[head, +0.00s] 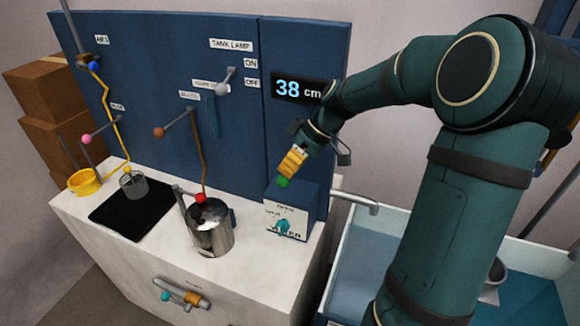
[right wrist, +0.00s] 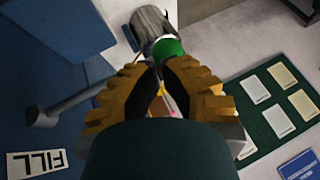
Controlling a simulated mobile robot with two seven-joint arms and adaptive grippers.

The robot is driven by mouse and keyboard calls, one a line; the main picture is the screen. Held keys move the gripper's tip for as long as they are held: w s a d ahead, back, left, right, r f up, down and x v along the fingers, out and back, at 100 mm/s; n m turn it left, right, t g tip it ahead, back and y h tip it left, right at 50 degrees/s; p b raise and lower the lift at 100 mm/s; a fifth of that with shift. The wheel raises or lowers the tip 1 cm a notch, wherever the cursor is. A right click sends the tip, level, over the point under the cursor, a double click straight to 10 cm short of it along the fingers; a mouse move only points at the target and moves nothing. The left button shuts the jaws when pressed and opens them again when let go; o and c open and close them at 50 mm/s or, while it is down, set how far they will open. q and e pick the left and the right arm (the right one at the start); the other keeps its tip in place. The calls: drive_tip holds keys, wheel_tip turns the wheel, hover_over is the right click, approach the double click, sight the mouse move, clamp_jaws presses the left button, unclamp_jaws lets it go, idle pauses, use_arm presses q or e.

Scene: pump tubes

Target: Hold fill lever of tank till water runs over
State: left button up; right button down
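The green knob (head: 283,182) sits at the top of a blue box (head: 309,197) with a white label plate on its front. My right gripper (head: 292,163) comes down from the right, with its yellow fingertips at the knob. In the right wrist view the fingertips (right wrist: 161,70) are nearly together, just short of the green knob (right wrist: 168,48); the knob looks wider than the gap between them. Contact is hard to judge. An upside-down FILL label (right wrist: 36,163) shows on the blue surface. The display (head: 298,89) reads 38 cm. I see no overflow. My left gripper is out of view.
A steel pot (head: 211,238) and a black plate (head: 131,215) with a clear cup (head: 133,187) stand on the white counter. A grey spout (head: 357,203) reaches over a pale basin (head: 345,262) at the right. Several levers stick out from the blue panel (head: 150,70).

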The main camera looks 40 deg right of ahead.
use_arm(q)
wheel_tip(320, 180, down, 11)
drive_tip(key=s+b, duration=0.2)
drive_tip(key=b, duration=0.8)
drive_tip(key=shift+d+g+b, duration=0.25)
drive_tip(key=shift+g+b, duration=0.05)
use_arm(e)
wheel_tip(320, 180, down, 6)
drive_tip(key=n+t+h, duration=0.1)
drive_tip(key=h, duration=0.2)
drive_tip(key=shift+t, duration=0.4)
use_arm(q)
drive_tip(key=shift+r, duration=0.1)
use_arm(e)
drive_tip(key=shift+s+f, duration=0.1)
drive_tip(key=shift+f, duration=0.1)
drive_tip(key=shift+r, duration=0.15)
idle(1.9)
